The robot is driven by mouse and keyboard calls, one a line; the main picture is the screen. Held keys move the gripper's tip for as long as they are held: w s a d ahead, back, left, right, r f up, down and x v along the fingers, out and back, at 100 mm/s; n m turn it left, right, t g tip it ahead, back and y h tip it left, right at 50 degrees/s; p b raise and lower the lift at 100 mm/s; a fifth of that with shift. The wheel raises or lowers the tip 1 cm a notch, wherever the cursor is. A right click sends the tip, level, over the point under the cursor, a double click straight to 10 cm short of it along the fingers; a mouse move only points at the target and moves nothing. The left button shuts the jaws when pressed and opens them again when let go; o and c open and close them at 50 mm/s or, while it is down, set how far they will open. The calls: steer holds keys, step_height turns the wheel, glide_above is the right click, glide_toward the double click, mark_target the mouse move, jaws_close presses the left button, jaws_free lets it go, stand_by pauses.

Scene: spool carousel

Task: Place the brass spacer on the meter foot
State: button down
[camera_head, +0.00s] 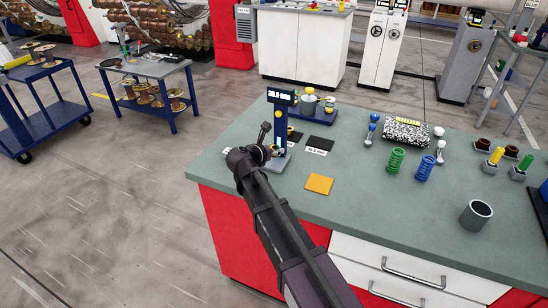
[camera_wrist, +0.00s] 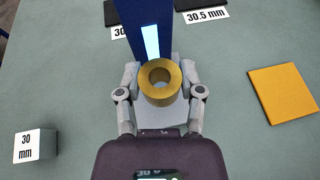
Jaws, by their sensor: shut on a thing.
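The brass spacer (camera_wrist: 161,81), a thick ring with a round hole, shows in the wrist view between the two fingers of my gripper (camera_wrist: 160,84). My gripper is shut on it, over the grey meter foot (camera_wrist: 160,112). I cannot tell whether the spacer touches the foot. The meter is a dark blue column (camera_head: 280,128) with a lit display on top. In the head view my gripper (camera_head: 272,150) is at the column's base, and my wrist hides most of the spacer. The foot's right edge (camera_head: 280,166) shows there.
A grey block marked 30 mm (camera_wrist: 35,145) stands left of the foot. A yellow-orange pad (camera_head: 319,184) lies to the right, and black pads (camera_head: 318,144) with labels lie behind. Coiled springs (camera_head: 395,161) and a grey cup (camera_head: 476,214) stand farther right. The front bench top is clear.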

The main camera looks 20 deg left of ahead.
mark_target(274, 163)
steer(key=shift+f+b, duration=1.6)
steer(key=shift+f, duration=0.15)
steer(key=shift+f, duration=0.1)
steer(key=shift+c, duration=1.1)
jaws_free()
steer(key=shift+r, duration=0.2)
steer(key=shift+s+r, duration=0.1)
steer(key=shift+s, duration=0.1)
steer(key=p+v, duration=0.4)
steer(key=v, duration=0.7)
steer(key=shift+s+p, duration=0.25)
steer(key=shift+p, duration=0.05)
